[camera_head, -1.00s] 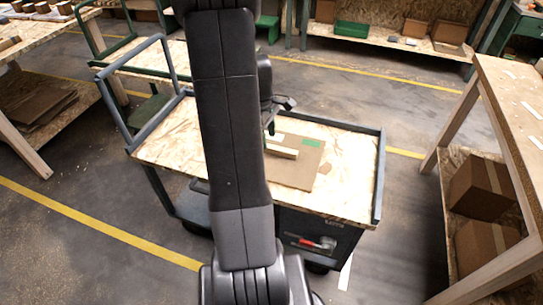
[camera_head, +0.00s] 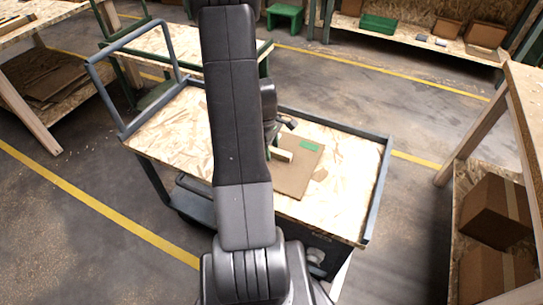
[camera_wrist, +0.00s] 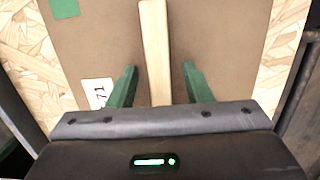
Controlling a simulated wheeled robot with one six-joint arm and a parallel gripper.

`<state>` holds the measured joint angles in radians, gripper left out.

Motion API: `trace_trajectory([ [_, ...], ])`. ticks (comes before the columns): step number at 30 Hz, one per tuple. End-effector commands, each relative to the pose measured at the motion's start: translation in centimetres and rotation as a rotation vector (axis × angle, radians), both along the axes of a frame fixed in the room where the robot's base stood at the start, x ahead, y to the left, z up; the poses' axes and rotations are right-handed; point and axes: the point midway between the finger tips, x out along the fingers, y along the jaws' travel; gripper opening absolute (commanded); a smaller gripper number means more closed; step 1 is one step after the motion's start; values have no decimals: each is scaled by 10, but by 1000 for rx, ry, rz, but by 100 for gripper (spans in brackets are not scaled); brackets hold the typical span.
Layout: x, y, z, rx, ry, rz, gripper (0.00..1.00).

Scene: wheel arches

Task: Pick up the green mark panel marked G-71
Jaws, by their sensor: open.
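The brown panel (camera_head: 296,181) lies flat on the wood-topped cart, with a green mark (camera_head: 310,146) on it and a pale wooden strip (camera_head: 281,155) along it. In the wrist view the panel (camera_wrist: 90,45) fills most of the picture. Its green mark (camera_wrist: 64,8) is at the upper left, and a white label (camera_wrist: 98,93) reads "71", the rest hidden or unclear. My gripper (camera_wrist: 159,72) is open, its green fingers on either side of the wooden strip (camera_wrist: 155,50), with gaps on both sides. Whether the fingertips touch the panel I cannot tell. My arm hides part of the cart.
The cart has a raised dark rim (camera_head: 378,190) on the right and a tall grey handle (camera_head: 130,70) on the left. A wooden shelf with cardboard boxes (camera_head: 497,210) stands close on the right. A green cart and tables stand behind. Open floor (camera_head: 75,240) lies at left.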

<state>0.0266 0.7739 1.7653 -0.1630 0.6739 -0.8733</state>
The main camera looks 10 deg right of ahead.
Motion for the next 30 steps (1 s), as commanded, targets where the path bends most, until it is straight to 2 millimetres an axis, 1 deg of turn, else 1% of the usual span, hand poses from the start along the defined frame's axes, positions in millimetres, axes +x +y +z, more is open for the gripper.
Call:
trace_trajectory([
  [3,0,0,0,0,0,0,45],
  [4,0,0,1,0,0,0,44],
  [8,0,0,0,0,0,0,18],
  [9,0,0,0,0,0,0,10],
  [11,0,0,1,0,0,0,0],
  [20,0,0,1,0,-1,1,0],
  [23,1,0,6,-1,-3,0,0],
  [26,1,0,18,0,-4,1,0],
  [30,2,0,45,-1,-7,1,0],
])
